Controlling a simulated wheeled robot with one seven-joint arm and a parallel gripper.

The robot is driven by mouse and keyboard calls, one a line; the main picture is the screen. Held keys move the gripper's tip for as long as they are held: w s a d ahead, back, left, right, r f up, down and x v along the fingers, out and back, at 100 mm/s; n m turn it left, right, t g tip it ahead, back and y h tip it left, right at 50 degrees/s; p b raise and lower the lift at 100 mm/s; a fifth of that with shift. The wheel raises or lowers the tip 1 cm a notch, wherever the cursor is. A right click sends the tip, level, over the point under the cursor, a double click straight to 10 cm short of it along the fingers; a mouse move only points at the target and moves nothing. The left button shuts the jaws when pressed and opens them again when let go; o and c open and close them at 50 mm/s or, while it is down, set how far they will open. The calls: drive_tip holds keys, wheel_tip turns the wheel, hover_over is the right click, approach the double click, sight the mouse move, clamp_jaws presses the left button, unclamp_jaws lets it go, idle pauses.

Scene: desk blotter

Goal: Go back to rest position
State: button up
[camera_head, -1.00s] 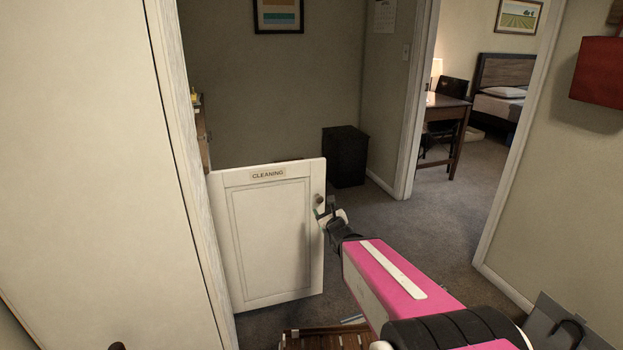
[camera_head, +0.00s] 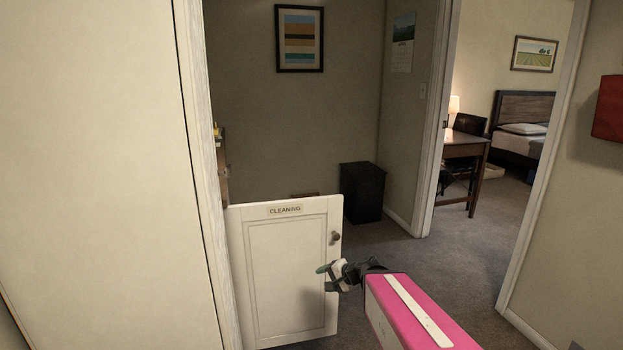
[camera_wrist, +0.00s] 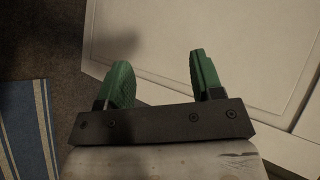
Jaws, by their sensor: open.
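My gripper (camera_head: 330,277) is at the end of my pink and white arm, in front of the right edge of a white cabinet door (camera_head: 285,262) labelled "CLEANING". The door's round knob (camera_head: 336,237) shows above my gripper and apart from it. In the wrist view my gripper (camera_wrist: 160,82) has its two green fingers spread, with nothing between them. The pale door panel (camera_wrist: 235,45) lies beyond the fingers there. Whether a finger touches the door, I cannot tell.
A black bin (camera_head: 362,192) stands behind the door by the wall. A doorway to the right opens on a desk (camera_head: 466,150) and a bed (camera_head: 522,140). Carpet (camera_head: 440,262) is clear right of the door. A blue striped rug (camera_wrist: 25,125) shows in the wrist view.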

drive_tip(key=s+d+f+n+g+h, duration=0.3)
drive_tip(key=d+h, duration=0.2)
drive_tip(key=d, duration=0.2)
drive_tip(key=s+d+f+n+g+h, duration=0.2)
drive_tip(key=s+d+f+n+h, duration=0.1)
drive_tip(key=d, duration=0.4)
drive_tip(key=shift+s+n+g+h, duration=0.3)
drive_tip(key=shift+n+g+h, duration=0.1)
drive_tip(key=shift+h, duration=0.5)
drive_tip(key=c, duration=0.3)
drive_tip(key=shift+w, duration=0.1)
